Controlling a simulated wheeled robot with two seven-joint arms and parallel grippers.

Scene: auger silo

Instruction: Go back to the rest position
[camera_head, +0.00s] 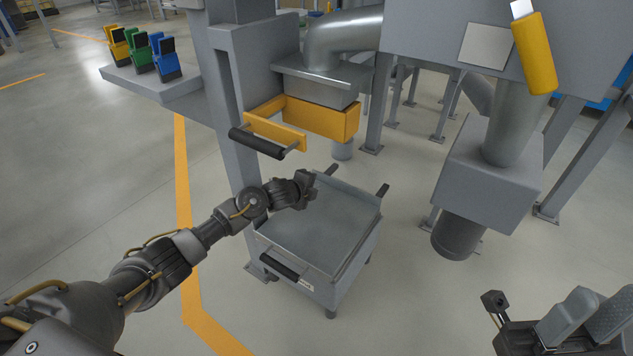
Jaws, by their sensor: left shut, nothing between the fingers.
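My left arm comes in from the lower left. Its gripper (305,188) is shut and empty. In this view it overlaps the back left edge of a grey open-topped bin (325,225) on short legs. I cannot tell whether it touches the bin.
A yellow slide gate (330,120) with a black handle (257,143) sits under a grey chute, above and behind the bin. A grey auger housing (487,175) hangs at right, with a yellow-handled part (535,52) above it. Coloured holders (165,58) stand on a shelf at left. Open floor lies left.

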